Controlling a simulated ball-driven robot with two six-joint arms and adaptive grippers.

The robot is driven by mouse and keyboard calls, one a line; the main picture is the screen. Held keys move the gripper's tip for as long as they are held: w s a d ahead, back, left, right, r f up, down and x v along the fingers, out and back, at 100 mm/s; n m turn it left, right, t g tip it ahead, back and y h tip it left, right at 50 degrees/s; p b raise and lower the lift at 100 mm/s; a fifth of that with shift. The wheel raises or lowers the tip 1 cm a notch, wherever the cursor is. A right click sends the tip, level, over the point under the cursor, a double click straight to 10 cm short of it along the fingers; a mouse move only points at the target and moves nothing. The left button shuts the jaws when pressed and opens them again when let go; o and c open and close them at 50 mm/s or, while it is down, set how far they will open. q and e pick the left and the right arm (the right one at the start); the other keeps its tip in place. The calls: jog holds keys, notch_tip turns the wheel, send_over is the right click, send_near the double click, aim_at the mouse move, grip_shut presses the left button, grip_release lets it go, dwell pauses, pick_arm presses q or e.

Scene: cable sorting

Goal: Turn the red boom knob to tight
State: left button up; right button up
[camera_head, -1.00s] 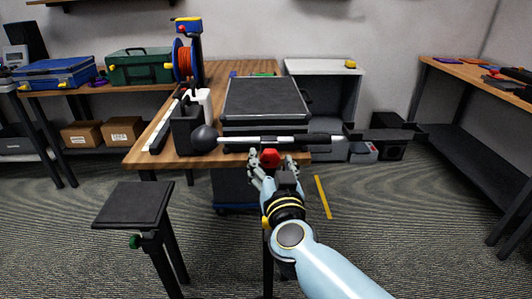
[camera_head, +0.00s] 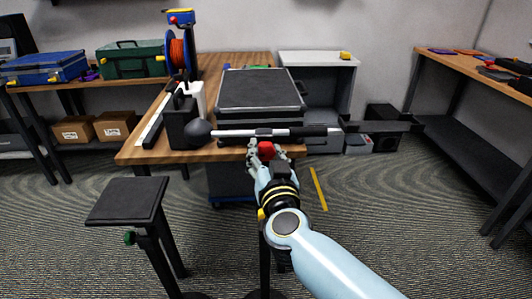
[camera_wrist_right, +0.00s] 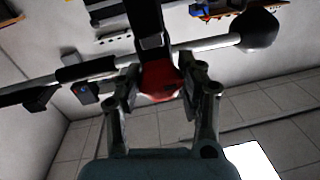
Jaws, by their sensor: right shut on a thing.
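The red boom knob (camera_head: 266,151) sits just under the boom (camera_head: 236,133), a silver and black bar running across the view with a dark ball at its left end. My right gripper (camera_head: 266,156) is shut on the knob, with a finger on each side of it. The right wrist view shows the red knob (camera_wrist_right: 160,82) between the two fingers of the right gripper (camera_wrist_right: 161,88), below the boom's dark clamp. The knob's markings cannot be read. My left gripper is not in view.
Behind the boom, a wooden bench (camera_head: 150,153) carries a dark flat case (camera_head: 262,88) and a cable reel (camera_head: 178,55). A small black stand (camera_head: 126,201) is at the lower left. Open floor lies to the right, with a yellow strip (camera_head: 319,188).

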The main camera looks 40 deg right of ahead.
jog(key=m, duration=0.4)
jog(key=m+b, duration=0.1)
jog(key=m, duration=0.3)
jog(key=shift+m+t+h, duration=0.3)
jog(key=shift+m+h, duration=0.1)
jog(key=m+b, duration=0.1)
jog(key=m, duration=0.4)
jog(key=shift+a+f+h+b, duration=0.1)
jog(key=shift+h+b, duration=0.2)
jog(key=m+b, duration=0.1)
jog(key=m, duration=0.4)
jog(key=shift+h+b, duration=0.3)
jog(key=shift+m, duration=0.3)
jog(key=o, duration=1.2)
jog(key=shift+c, duration=0.2)
